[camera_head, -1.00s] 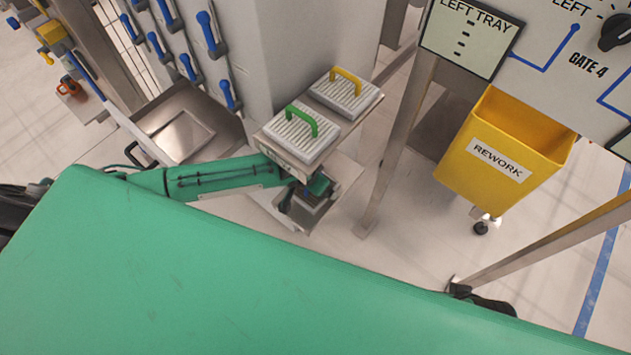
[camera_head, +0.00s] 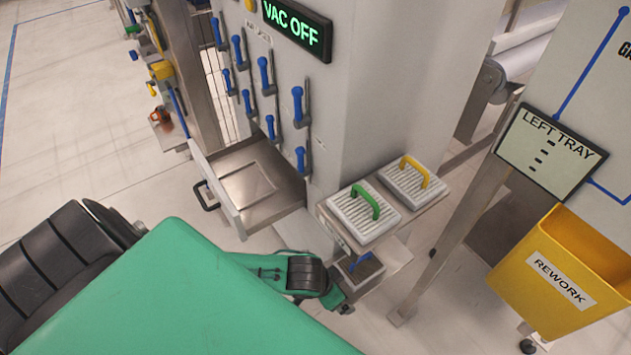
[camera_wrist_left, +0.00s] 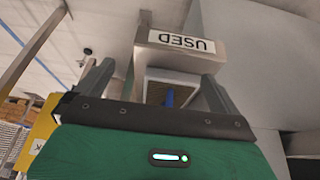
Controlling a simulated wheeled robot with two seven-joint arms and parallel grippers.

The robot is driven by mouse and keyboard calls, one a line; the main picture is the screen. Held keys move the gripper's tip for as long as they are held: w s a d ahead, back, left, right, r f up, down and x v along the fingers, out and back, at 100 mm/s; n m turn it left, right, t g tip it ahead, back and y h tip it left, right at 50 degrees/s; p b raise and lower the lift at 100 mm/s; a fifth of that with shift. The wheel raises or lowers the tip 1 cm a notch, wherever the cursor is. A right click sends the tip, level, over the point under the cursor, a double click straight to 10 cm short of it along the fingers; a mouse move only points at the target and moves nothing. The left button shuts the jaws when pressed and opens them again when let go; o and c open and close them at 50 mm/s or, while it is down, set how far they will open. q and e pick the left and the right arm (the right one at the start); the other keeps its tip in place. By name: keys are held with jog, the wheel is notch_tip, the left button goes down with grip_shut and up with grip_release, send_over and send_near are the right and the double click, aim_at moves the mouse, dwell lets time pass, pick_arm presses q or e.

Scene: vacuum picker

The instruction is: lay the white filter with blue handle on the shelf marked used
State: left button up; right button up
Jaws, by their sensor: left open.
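The white filter with blue handle (camera_wrist_left: 152,90) lies on the lower shelf marked USED (camera_wrist_left: 221,51), whose label is upside down in the left wrist view. The blue handle shows between my fingers there. In the head view the filter (camera_head: 369,271) sits on the low shelf, partly shadowed by the shelf above. My left gripper (camera_wrist_left: 157,88) is open, its fingers apart on either side of the filter in the picture; I see no contact. In the head view my left gripper (camera_head: 345,302) is near the low shelf's front, its fingers hard to make out. My right gripper is not in view.
An upper shelf just above holds a green-handled filter (camera_head: 363,217) and a yellow-handled filter (camera_head: 412,182). An open metal drawer (camera_head: 262,180) is at left. A LEFT TRAY sign (camera_head: 548,153) and a yellow REWORK bin (camera_head: 556,275) stand at right.

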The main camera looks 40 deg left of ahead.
pick_arm(q)
jog(key=s+a+n+g+y, duration=0.1)
jog(key=s+a+n, duration=0.1)
jog(key=s, duration=0.6)
jog(key=shift+a, duration=0.6)
jog(key=shift+s, duration=0.1)
